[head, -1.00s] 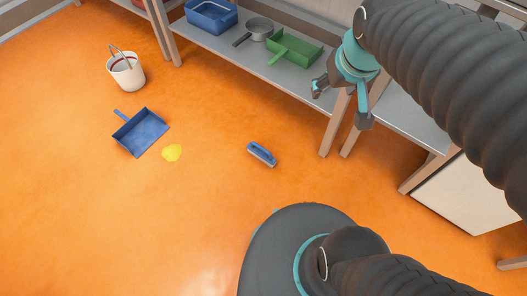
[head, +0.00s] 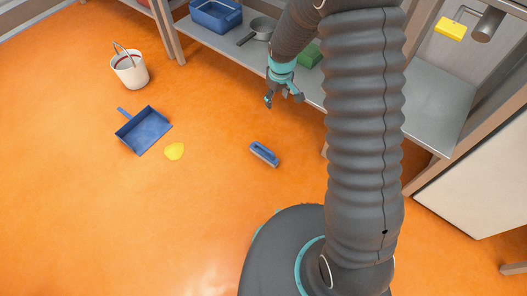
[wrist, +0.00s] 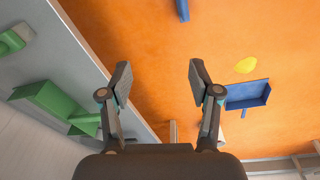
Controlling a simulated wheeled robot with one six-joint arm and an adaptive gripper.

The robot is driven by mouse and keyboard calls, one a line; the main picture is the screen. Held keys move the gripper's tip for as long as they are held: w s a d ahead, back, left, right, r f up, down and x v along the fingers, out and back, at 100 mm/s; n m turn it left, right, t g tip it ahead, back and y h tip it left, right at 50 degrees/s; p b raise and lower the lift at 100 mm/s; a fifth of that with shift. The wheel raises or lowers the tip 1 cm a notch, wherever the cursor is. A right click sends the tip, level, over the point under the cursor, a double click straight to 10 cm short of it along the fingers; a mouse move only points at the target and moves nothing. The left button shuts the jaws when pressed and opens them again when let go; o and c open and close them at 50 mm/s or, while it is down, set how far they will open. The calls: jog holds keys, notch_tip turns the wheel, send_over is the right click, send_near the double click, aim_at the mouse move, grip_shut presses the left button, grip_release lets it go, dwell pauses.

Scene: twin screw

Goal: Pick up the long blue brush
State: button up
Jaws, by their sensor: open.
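The long blue brush (head: 264,153) lies on the orange floor near the middle of the head view, with its blue handle up and pale bristles below. In the wrist view it shows partly at the top edge (wrist: 183,9), cut off by the frame. My gripper (head: 284,101) is above and behind the brush in the head view, near the shelf's front edge, and apart from the brush. In the wrist view my gripper (wrist: 158,78) is open, with nothing between its fingers.
A blue dustpan (head: 144,131), a yellow puddle (head: 174,151) and a white bucket (head: 131,72) are on the floor to the left. A shelf (head: 215,45) holds a blue tub (head: 215,14), a pan and a green dustpan (wrist: 50,101). Floor around the brush is clear.

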jog(key=a+f+n+g, duration=0.1)
jog(key=a+f, duration=0.1)
jog(key=f, duration=0.6)
jog(key=a+f+n, duration=0.1)
jog(key=a+f, duration=0.1)
jog(key=f, duration=0.6)
send_over(264, 152)
jog(key=shift+n, duration=0.4)
notch_tip(264, 152, down, 13)
jog(key=shift+a+f, duration=0.1)
jog(key=shift+f, duration=0.1)
jog(key=shift+s+f, duration=0.15)
jog(key=shift+f, duration=2.75)
grip_shut()
